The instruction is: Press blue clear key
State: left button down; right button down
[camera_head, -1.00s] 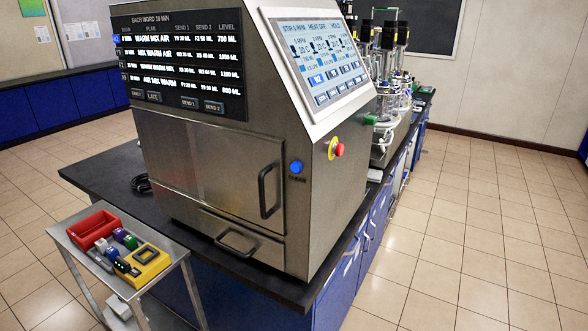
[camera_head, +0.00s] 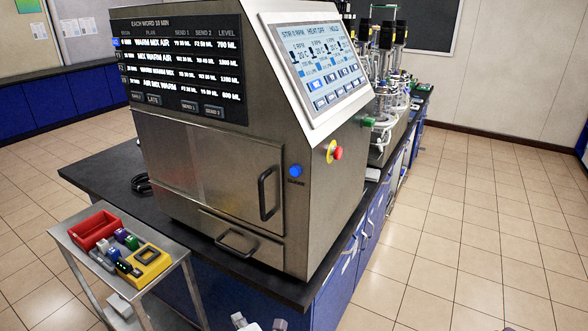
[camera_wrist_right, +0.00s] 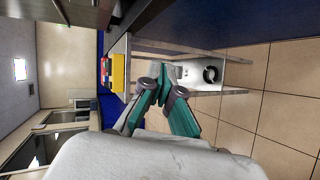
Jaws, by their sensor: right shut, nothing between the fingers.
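The blue clear key (camera_head: 295,171) is a round blue button on the steel front of the cabinet (camera_head: 335,215), right of the door handle, with a small dark label under it. My right gripper (camera_head: 259,324) just shows at the bottom edge of the head view, well below the key and apart from it. In the right wrist view my right gripper (camera_wrist_right: 161,73) has its green fingers drawn together, shut and empty. The key does not show in the wrist view. My left gripper is not in view.
A red emergency knob (camera_head: 338,153) on a yellow plate sticks out right of the key. The door handle (camera_head: 267,194) and drawer handle (camera_head: 236,242) also protrude. A small cart (camera_head: 185,258) with a red bin (camera_head: 93,230) stands at left. The floor on the right is clear.

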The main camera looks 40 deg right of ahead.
aim_at(295, 171)
jog(key=s+d+r+n+t+h, duration=0.1)
jog(key=d+r+t+h, duration=0.1)
jog(key=r, duration=0.9)
jog(key=s+d+r+n+t+h, duration=0.1)
jog(key=d+r+h, duration=0.1)
jog(key=r, duration=1)
jog(key=s+d+r+n+t+h+p, duration=0.1)
jog(key=d+r+t+h, duration=0.1)
jog(key=r, duration=1)
jog(key=shift+s+d+t, duration=0.3)
jog(key=shift+d, duration=0.25)
jog(key=shift+w+d+r, duration=0.1)
jog(key=shift+w+d+p, duration=0.3)
jog(key=shift+w+d, duration=0.25)
jog(key=shift+d, duration=0.75)
jog(key=shift+w+d+p, duration=0.3)
jog(key=shift+w+d, duration=0.2)
jog(key=shift+d, duration=0.85)
jog(key=shift+w+d+p, duration=0.3)
jog(key=shift+w+d, duration=0.25)
jog(key=shift+d, duration=0.75)
jog(key=shift+w+d, duration=0.1)
jog(key=shift+d, duration=0.3)
